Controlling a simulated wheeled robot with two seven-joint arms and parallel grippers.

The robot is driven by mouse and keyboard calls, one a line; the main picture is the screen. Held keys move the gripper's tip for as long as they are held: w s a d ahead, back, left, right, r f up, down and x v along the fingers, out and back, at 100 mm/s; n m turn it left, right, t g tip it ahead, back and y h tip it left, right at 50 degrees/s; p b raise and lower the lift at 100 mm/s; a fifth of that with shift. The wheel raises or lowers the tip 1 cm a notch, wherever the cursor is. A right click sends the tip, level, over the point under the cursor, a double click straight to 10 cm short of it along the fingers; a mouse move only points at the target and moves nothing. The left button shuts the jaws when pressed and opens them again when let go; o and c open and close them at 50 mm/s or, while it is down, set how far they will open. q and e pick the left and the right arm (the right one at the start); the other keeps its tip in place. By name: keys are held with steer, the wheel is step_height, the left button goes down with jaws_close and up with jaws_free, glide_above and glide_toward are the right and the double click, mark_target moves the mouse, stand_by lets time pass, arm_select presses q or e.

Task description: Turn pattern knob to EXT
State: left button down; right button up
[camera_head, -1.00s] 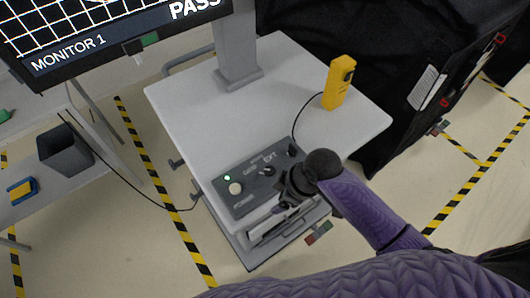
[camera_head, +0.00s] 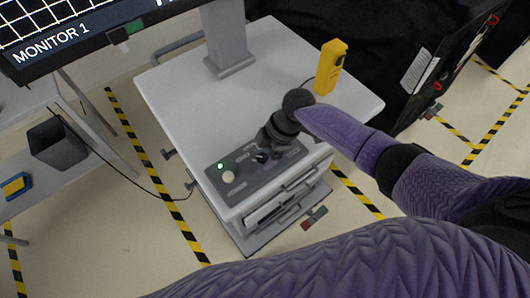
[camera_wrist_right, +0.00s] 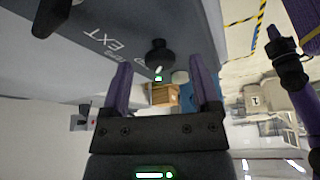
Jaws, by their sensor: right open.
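The dark control panel (camera_head: 232,192) sits on the front edge of the grey cart, with a lit green lamp (camera_head: 220,166) and a pale round button (camera_head: 228,177). A black knob (camera_head: 262,157) on it is partly covered by my right gripper (camera_head: 268,148). In the right wrist view the right gripper (camera_wrist_right: 164,75) has its two purple fingers apart and empty. The black knob (camera_wrist_right: 160,50) lies ahead of the gap, near the printed letters EXT (camera_wrist_right: 115,40). I cannot tell where its pointer stands. My left gripper is not in view.
A second dark knob (camera_wrist_right: 50,15) shows at the upper left of the wrist view. An open drawer (camera_head: 285,207) is below the panel.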

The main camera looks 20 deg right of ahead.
steer(key=shift+a+f, duration=0.15)
steer(key=shift+f, duration=0.15)
jaws_close()
steer(key=shift+r, duration=0.1)
steer(key=m+p, duration=0.1)
steer(key=m+t+p, duration=0.1)
steer(key=m+p, duration=0.1)
steer(key=shift+s+r+m, duration=0.15)
steer(key=shift+m, duration=0.15)
steer(key=m+t+p, duration=0.1)
steer(key=m+p, duration=0.1)
steer(key=m, duration=0.1)
steer(key=m+t+h+p, duration=0.1)
steer(key=m+p, duration=0.2)
steer(key=shift+s+a+h, duration=0.15)
steer(key=shift+h, duration=0.15)
steer(key=m+t+h+p, duration=0.1)
steer(key=m+p, duration=0.1)
steer(key=m, duration=0.2)
steer(key=shift+a, duration=0.1)
steer(key=shift+a+m+h+p, duration=0.15)
steer(key=shift+m+h, duration=0.3)
steer(key=shift+m, duration=0.55)
steer(key=shift+d+m+h+p, duration=0.15)
steer(key=shift+m+h, duration=0.3)
steer(key=shift+m, duration=0.55)
steer(key=shift+a+f, duration=0.1)
steer(key=shift+f, duration=0.1)
